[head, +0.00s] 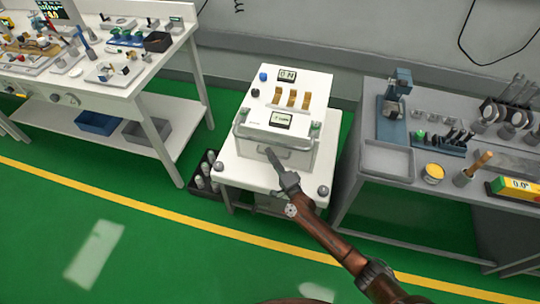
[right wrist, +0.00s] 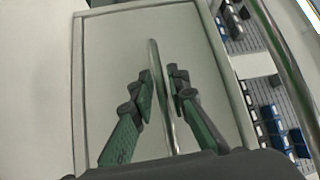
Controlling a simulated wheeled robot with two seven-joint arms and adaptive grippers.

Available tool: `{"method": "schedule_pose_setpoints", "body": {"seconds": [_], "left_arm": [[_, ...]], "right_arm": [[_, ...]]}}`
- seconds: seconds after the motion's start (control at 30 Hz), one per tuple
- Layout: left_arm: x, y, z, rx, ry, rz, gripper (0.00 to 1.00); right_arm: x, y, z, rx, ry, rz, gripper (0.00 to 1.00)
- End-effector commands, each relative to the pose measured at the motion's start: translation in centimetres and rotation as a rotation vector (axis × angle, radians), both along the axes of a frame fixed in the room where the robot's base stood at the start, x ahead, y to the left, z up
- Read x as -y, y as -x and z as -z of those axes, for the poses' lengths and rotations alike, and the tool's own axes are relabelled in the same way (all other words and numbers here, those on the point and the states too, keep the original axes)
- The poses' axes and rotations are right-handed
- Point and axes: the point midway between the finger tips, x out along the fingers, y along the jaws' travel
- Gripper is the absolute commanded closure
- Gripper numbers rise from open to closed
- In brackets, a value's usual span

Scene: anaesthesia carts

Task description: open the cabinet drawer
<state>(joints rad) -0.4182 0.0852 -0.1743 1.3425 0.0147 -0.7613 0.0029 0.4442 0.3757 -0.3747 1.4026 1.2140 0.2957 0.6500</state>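A white cabinet (head: 252,138) with a display and controls on top sits on a white cart. Its front has a metal bar handle (head: 298,150), which runs nearly upright through the right wrist view (right wrist: 160,75). The pale drawer front (right wrist: 110,70) fills the middle of that view. My right gripper (head: 271,154) reaches the handle from the front. In the right wrist view its two green-and-dark fingers (right wrist: 160,82) stand apart on either side of the bar, with a small gap visible. I cannot tell whether either finger touches it. My left gripper is out of view.
A grey table (head: 350,190) with tools stands close on the right. A white workbench (head: 135,85) with parts stands at the left. A dark crate of bottles (head: 203,180) lies beside the cart. The green floor in front is clear.

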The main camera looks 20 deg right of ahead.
Motion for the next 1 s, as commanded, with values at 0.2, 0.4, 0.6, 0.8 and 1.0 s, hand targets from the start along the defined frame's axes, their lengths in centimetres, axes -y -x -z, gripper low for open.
{"method": "schedule_pose_setpoints", "body": {"seconds": [0.2,0.4,0.6,0.8,1.0], "left_arm": [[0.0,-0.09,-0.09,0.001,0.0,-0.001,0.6],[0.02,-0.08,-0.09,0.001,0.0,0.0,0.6],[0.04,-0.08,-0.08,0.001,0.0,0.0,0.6],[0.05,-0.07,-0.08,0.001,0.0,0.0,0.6],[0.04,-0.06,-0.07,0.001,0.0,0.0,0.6]], "right_arm": [[-0.03,-0.12,-0.03,-0.001,0.0,0.0,0.85],[-0.03,-0.11,-0.01,-0.001,0.0,0.0,0.95],[-0.04,-0.09,0.0,-0.001,0.0,-0.001,1.0],[-0.04,-0.08,0.02,-0.001,0.0,-0.001,1.0],[-0.04,-0.07,0.04,-0.001,0.0,-0.001,1.0]]}}
